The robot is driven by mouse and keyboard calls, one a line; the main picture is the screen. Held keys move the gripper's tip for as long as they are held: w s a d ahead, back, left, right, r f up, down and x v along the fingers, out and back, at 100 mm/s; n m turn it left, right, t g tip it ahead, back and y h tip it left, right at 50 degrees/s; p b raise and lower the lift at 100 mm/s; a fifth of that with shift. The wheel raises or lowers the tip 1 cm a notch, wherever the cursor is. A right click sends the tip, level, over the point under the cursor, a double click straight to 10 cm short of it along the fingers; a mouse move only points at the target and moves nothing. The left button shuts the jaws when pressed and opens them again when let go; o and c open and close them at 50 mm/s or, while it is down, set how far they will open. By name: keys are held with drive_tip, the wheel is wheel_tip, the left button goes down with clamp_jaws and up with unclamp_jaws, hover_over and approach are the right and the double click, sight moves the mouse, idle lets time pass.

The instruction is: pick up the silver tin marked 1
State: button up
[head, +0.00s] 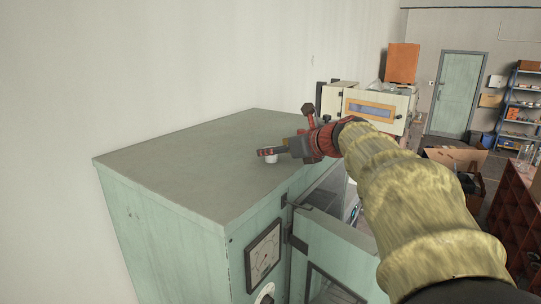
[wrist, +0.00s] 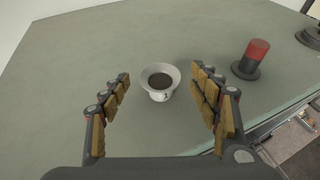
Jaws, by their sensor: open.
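A small pale silver round tin (wrist: 161,94) with a flared rim and dark inside stands upright on the grey-green cabinet top (wrist: 75,75). A small dark mark shows on its near side, too small to read surely. In the head view a bit of the tin (head: 271,159) shows under my fingers. My gripper (wrist: 161,76) is open, with one finger on each side of the tin and a gap on both sides. In the head view my gripper (head: 268,153) is low over the cabinet top.
A red-topped cylinder on a dark round base (wrist: 251,60) stands just right of my right finger. Another dark round-based object (wrist: 311,35) is at the far right. The cabinet top's left side is clear; its right edge drops to the floor.

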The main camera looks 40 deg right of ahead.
drive_tip(key=x, duration=0.3)
drive_tip(key=shift+f, duration=0.15)
drive_tip(key=shift+c, duration=1.3)
drive_tip(key=c, duration=1)
